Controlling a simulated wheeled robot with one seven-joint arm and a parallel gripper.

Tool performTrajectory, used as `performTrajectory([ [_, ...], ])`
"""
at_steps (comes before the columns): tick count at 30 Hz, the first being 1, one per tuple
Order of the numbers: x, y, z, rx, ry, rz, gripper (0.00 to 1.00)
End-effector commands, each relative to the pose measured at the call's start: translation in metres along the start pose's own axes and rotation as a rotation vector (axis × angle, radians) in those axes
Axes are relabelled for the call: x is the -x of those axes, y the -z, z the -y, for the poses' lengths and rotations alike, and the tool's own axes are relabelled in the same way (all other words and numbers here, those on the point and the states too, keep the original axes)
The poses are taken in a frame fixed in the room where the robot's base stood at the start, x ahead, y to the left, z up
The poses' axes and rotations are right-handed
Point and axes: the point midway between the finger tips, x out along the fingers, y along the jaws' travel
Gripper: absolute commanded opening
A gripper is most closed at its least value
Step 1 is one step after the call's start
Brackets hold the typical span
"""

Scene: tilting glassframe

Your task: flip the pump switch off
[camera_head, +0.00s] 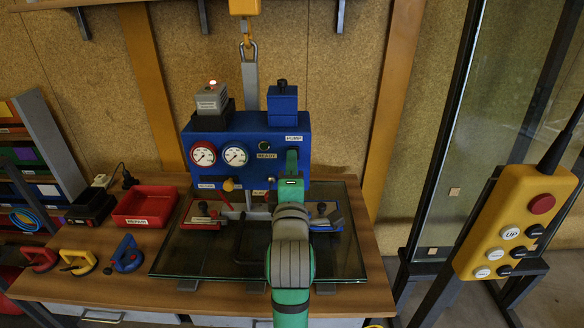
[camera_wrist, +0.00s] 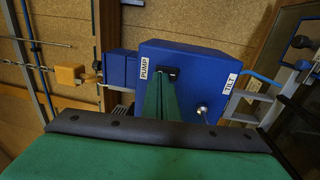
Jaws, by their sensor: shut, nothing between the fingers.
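The pump switch (camera_wrist: 171,72) is a small black switch on the blue control box (camera_wrist: 200,62), beside the white PUMP label (camera_wrist: 144,68) in the wrist view. My green gripper fingers (camera_wrist: 162,82) are shut and empty, with their tips at or just before the switch and overlapping its edge. I cannot tell whether they touch it or which way it is set. In the head view the PUMP label (camera_head: 294,138) shows on the right of the box (camera_head: 217,138). My gripper (camera_head: 291,157) is just below that label and hides the switch.
A metal TILT lever (camera_wrist: 202,109) stands out from the box near the fingers. The box hangs from a hook (camera_head: 247,45) over a glass pane (camera_head: 205,255) on the table. A red tray (camera_head: 145,205) and suction cups (camera_head: 78,262) lie left. A yellow pendant (camera_head: 515,225) hangs right.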

Motion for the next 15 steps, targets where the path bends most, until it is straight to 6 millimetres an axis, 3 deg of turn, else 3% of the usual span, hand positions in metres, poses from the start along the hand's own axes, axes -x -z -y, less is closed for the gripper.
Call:
performTrajectory([
  [15,-0.004,-0.012,-0.001,0.003,0.0,0.017,0.0],
])
